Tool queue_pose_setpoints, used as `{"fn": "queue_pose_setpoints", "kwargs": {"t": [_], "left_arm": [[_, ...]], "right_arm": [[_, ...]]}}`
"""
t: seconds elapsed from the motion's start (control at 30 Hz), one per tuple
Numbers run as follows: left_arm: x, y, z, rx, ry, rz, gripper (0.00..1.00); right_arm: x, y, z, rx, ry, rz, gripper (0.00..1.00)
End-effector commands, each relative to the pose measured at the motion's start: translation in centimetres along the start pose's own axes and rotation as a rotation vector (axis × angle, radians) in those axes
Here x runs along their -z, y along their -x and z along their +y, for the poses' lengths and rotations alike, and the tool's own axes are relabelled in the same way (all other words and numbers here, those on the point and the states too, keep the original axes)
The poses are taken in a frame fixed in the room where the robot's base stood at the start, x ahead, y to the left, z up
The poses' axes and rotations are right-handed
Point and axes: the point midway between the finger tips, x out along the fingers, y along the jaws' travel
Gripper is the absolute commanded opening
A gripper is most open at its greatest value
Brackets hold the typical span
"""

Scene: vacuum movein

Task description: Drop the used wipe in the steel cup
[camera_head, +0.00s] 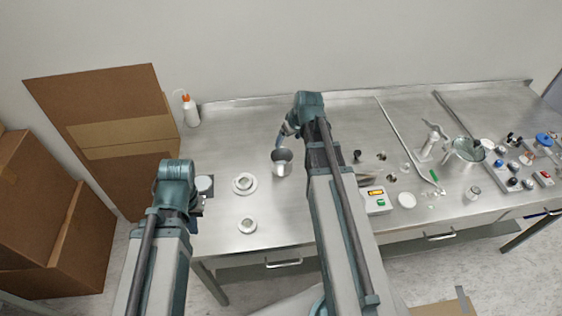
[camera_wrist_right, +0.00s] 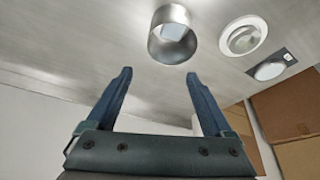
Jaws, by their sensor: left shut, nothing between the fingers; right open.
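The steel cup (camera_head: 283,155) stands upright on the steel bench, left of my right forearm. It also shows in the right wrist view (camera_wrist_right: 157,47), just beyond the fingertips. A pale, square-edged piece that looks like the wipe (camera_wrist_right: 174,32) lies inside the cup. My right gripper (camera_wrist_right: 158,72) is open and empty, with its fingers pointing towards the cup but apart from it. In the head view this gripper is mostly hidden by its own wrist. My left gripper (camera_head: 197,213) is shut and empty near the bench's left edge, largely hidden behind its arm.
A small plate with a white disc (camera_head: 204,185) is at the left edge. A wash bottle (camera_head: 190,110) stands at the back left. A boxed instrument (camera_head: 376,201) and several small parts lie right of my right arm.

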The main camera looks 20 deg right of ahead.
Motion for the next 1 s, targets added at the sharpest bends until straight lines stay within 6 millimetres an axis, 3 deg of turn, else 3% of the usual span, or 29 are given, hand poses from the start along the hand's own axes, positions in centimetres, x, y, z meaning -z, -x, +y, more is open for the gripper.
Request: {"fn": "queue_pose_setpoints", "kwargs": {"t": [0.7, 1.0], "left_arm": [[-0.6, 10.4, -1.0, -0.003, 0.014, 0.0, 0.0], [-0.7, 11.9, -1.1, -0.003, 0.013, -0.001, 0.0]], "right_arm": [[0.2, 11.3, -0.1, 0.0, -0.001, 0.0, 0.86], [0.0, 13.0, 0.0, 0.0, 0.0, 0.0, 0.86]]}}
